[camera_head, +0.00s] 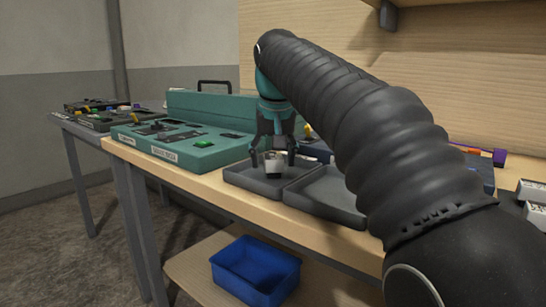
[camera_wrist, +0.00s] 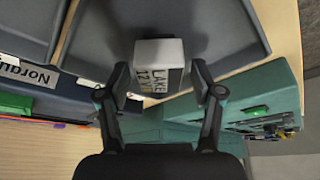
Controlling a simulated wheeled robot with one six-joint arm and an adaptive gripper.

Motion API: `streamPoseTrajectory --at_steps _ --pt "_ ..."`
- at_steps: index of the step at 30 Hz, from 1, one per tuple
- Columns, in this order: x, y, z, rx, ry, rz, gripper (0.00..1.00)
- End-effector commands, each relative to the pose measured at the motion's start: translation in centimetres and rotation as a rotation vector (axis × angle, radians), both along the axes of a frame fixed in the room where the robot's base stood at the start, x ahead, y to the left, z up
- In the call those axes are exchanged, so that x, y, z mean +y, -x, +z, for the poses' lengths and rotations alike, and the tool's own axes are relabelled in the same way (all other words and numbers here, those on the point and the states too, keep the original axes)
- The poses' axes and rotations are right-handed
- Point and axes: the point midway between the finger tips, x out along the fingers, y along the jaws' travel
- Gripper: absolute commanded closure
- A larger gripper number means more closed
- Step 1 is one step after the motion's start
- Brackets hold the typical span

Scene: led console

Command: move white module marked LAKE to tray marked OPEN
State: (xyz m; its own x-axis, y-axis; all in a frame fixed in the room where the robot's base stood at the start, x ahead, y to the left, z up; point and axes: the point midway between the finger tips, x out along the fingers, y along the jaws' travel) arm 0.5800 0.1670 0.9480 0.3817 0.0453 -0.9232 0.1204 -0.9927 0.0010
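The white module marked LAKE (camera_wrist: 158,63), with 12V also printed on it, is between my gripper's fingers (camera_wrist: 158,80) in the wrist view. A gap shows on each side, so the fingers look open around it and not touching it. In the head view my gripper (camera_head: 273,157) points down over the left grey tray (camera_head: 240,181), with the white module (camera_head: 274,160) between its fingertips. The module appears to be in this tray; whether it touches the floor is hard to tell. A second grey tray (camera_head: 325,196) adjoins on the right. I cannot read OPEN on either tray.
A teal console (camera_head: 175,148) with a raised lid stands left of the trays. A dark console with a label starting "Norqu" (camera_wrist: 30,73) shows in the wrist view. White boxes (camera_head: 532,192) sit at the right. A blue bin (camera_head: 255,272) is on the lower shelf.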

Motion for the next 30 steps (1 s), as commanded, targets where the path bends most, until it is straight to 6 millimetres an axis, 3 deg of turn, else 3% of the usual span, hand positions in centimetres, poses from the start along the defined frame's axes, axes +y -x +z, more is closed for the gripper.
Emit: streamPoseTrajectory --at_steps 10,21,30 --pt "0.0 0.3 1.3 -0.002 -0.001 0.000 0.34" --pt "-0.3 2.9 7.7 -0.003 -0.001 0.000 0.34" --pt "-0.5 4.3 10.8 -0.001 0.000 0.000 0.34"
